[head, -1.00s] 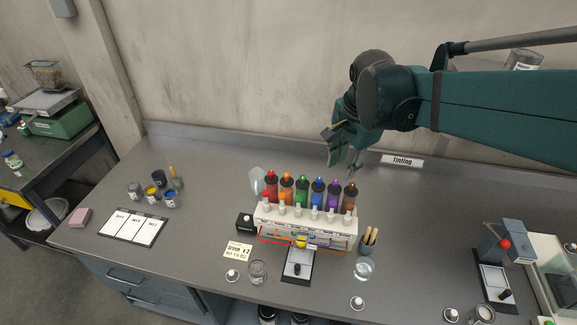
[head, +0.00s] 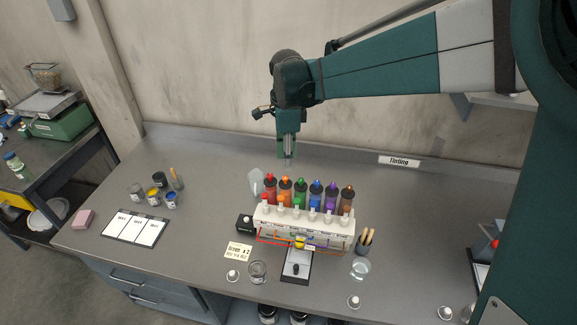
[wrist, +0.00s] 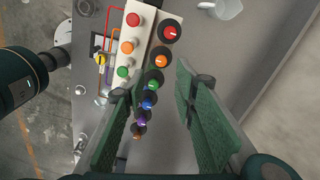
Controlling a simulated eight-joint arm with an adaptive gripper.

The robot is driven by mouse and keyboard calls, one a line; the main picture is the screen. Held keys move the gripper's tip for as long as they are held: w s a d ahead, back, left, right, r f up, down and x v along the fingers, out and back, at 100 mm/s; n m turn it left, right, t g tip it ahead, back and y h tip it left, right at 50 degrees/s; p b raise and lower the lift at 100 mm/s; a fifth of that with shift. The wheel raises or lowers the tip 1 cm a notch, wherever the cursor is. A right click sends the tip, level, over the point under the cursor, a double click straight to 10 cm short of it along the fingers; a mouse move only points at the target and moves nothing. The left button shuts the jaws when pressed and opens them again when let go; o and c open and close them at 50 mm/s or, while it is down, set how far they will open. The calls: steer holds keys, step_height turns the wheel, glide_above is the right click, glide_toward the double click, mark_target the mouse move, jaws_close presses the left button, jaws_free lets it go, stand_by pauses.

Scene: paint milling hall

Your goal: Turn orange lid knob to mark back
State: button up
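The orange lid knob (head: 285,180) tops the second canister from the left in a row of colored canisters (head: 316,190). In the wrist view the orange knob (wrist: 161,57) is seen from above, between the red knob (wrist: 170,31) and the green one. A small light mark shows on it, but its direction is hard to tell. My gripper (head: 288,161) points down above and behind the orange canister, apart from it. In the wrist view its two green fingers (wrist: 160,82) are spread with nothing held between them.
A white dispenser rack (head: 305,227) with colored buttons stands in front of the canisters. A clear scoop-like piece (head: 256,182) is left of the red canister. A cup with wooden sticks (head: 365,241) is at the rack's right. The bench behind the canisters is clear up to the wall.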

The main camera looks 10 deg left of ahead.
mark_target(285, 177)
steer(key=shift+a+f, duration=0.15)
steer(key=shift+a, duration=0.15)
steer(key=shift+f, duration=3.9)
steer(key=c, duration=0.9)
